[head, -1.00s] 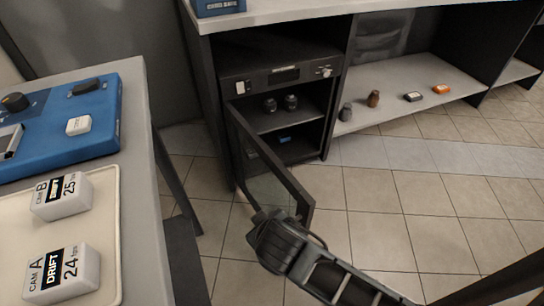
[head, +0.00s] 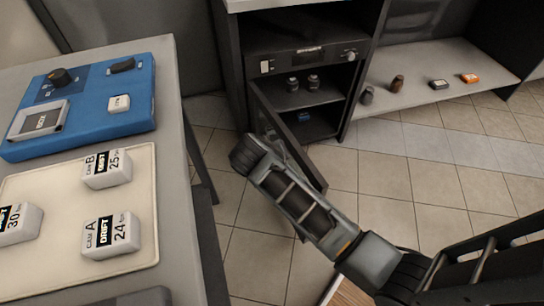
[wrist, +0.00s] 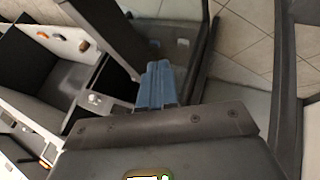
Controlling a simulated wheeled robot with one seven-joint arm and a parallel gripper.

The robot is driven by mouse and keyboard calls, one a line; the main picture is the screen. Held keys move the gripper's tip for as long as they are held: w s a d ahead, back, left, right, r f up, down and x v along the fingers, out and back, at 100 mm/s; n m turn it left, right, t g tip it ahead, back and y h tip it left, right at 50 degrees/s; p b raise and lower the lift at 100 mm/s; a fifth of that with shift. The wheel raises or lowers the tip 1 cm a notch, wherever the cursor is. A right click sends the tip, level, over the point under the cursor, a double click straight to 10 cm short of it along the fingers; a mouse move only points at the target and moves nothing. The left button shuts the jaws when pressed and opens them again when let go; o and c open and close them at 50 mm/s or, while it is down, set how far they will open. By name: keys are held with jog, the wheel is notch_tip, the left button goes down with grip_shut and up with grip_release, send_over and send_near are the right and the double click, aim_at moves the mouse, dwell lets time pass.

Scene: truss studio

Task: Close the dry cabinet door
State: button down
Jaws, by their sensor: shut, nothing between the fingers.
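The dry cabinet (head: 305,52) is a dark unit under the counter, with a small display and knob on top and two shelves inside. Its dark-framed glass door (head: 314,174) stands wide open toward me in the head view. My arm crosses in front of the door's lower part and hides much of it. My gripper (wrist: 160,85) shows in the wrist view with its blue-grey fingers together and nothing between them. A dark frame bar and pale pane lie to the right of the fingers there. I cannot tell whether the fingers touch the door. The fingertips do not show in the head view.
A table on the left carries a blue case (head: 85,95) and a cream tray (head: 150,190) with labelled white blocks (head: 110,236). Its edge is close to my arm. Small items stand on an open shelf (head: 430,70) right of the cabinet. The tiled floor (head: 385,185) at right is clear.

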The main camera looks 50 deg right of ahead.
aim_at(293, 153)
jog(key=shift+s+d+f, duration=0.2)
jog(key=shift+d+f, duration=0.1)
jog(key=shift+d, duration=0.55)
jog(key=shift+s+d+f, duration=0.25)
jog(key=shift+d, duration=0.55)
jog(key=shift+s+d+f, duration=0.2)
jog(key=shift+d+f, duration=0.1)
jog(key=shift+d, duration=0.55)
